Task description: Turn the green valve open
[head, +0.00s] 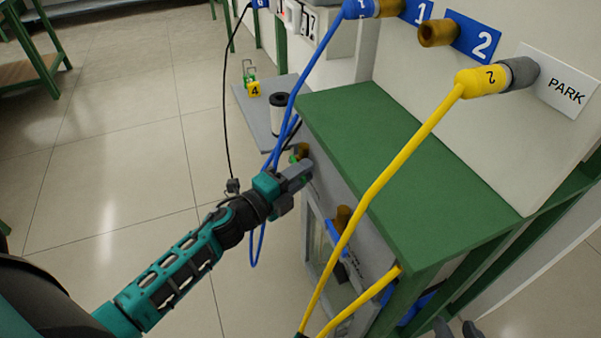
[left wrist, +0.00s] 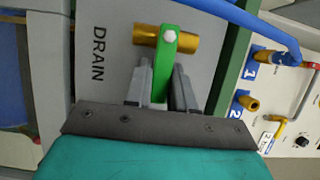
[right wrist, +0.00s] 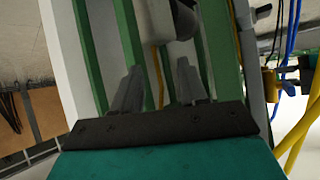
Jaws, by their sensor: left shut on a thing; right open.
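The green valve has a brass body (left wrist: 150,36) and a green lever (left wrist: 164,62), next to the word DRAIN on a grey panel in the left wrist view. The lever stands about crosswise to the brass body. My left gripper (left wrist: 162,82) is shut on the lever, one finger on each side. In the head view my left gripper (head: 298,176) is at the bench's left side and hides most of the valve; a bit of brass (head: 303,150) shows. My right gripper (right wrist: 156,88) is open, with its fingertips apart; it is low by green posts, away from the valve.
A blue hose (head: 312,66) passes close behind my left gripper. A yellow hose (head: 385,172) hangs across the green bench top (head: 400,150). A second brass fitting (head: 342,217) sits lower on the panel. Open floor (head: 110,160) lies to the left.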

